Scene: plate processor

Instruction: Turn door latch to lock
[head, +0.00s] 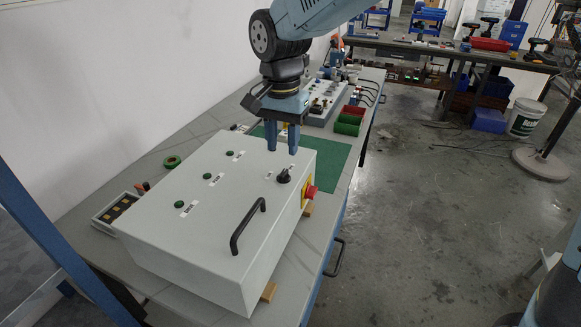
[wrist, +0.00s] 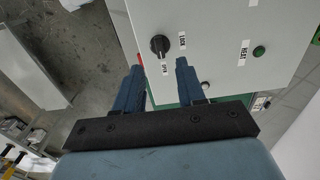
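The door latch (head: 284,177) is a black rotary knob on the top face of a light grey box (head: 200,225). My gripper (head: 283,145) is above the box, pointing down, just above the latch in the head view. Its two blue fingers are apart with nothing between them, and they do not touch the latch. The wrist view shows the fingertips (wrist: 160,66) too.
The box carries a black handle (head: 247,226), a red emergency button (head: 311,191) on a yellow plate, and several green buttons.

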